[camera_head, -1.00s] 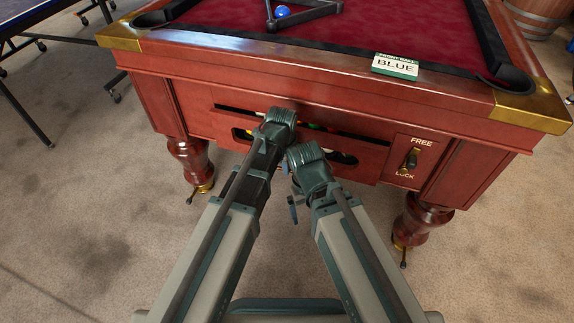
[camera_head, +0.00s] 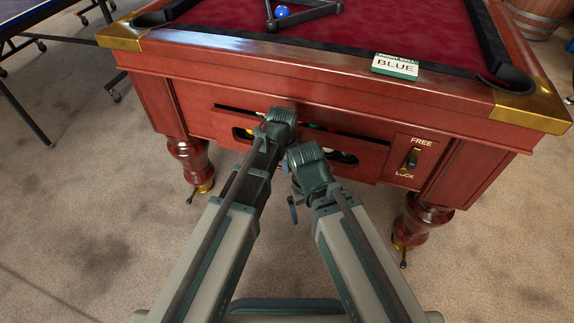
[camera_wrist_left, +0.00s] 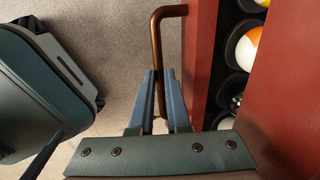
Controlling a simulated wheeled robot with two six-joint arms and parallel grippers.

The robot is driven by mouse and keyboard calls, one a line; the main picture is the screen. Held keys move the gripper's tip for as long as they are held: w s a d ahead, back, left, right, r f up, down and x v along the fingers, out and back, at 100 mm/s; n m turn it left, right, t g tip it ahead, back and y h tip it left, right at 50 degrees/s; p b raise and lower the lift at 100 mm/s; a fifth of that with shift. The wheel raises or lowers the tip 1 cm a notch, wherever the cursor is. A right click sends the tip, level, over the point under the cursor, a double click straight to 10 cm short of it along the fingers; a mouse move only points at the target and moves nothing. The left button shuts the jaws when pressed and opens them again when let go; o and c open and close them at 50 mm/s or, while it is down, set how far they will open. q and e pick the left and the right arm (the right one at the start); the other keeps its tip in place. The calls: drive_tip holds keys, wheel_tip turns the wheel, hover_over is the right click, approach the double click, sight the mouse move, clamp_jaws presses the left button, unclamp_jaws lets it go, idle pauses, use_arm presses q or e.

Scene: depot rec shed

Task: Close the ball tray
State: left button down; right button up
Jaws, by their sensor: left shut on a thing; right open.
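The ball tray (camera_head: 368,163) is a red drawer in the front of the pool table, and it stands partly out. Balls show in its dark openings, and a white and orange ball (camera_wrist_left: 246,48) shows in the left wrist view. A bronze bar handle (camera_wrist_left: 170,11) runs along the tray's red front (camera_wrist_left: 200,50). My left gripper (camera_wrist_left: 160,78) is shut on the handle, with its fingers on either side of the bar. In the head view my left gripper (camera_head: 281,118) hides the handle. My right gripper (camera_head: 296,205) is open, lower and just right of it, apparently empty; its fingertips are mostly hidden.
A FREE/LOCK plate with a lever (camera_head: 411,159) is right of the tray. A BLUE sign (camera_head: 396,66) lies on the rail of the pool table (camera_head: 230,45). Table legs (camera_head: 190,160) stand on both sides. The carpet around is open.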

use_arm(q)
drive_tip(key=w, duration=0.2)
drive_tip(key=w+d, duration=0.1)
drive_tip(key=w, duration=0.1)
drive_tip(key=shift+d, duration=0.15)
drive_tip(key=c, duration=0.9)
unclamp_jaws()
drive_tip(key=shift+r, duration=0.1)
drive_tip(key=r+p, duration=0.4)
drive_tip(key=s+r+p, duration=0.1)
drive_tip(key=r+p, duration=0.4)
drive_tip(key=s+r+p, duration=0.1)
drive_tip(key=r+p, duration=0.3)
drive_tip(key=shift+s+a+r+p, duration=0.2)
drive_tip(key=shift+s+a+p, duration=0.1)
drive_tip(key=shift+a, duration=0.1)
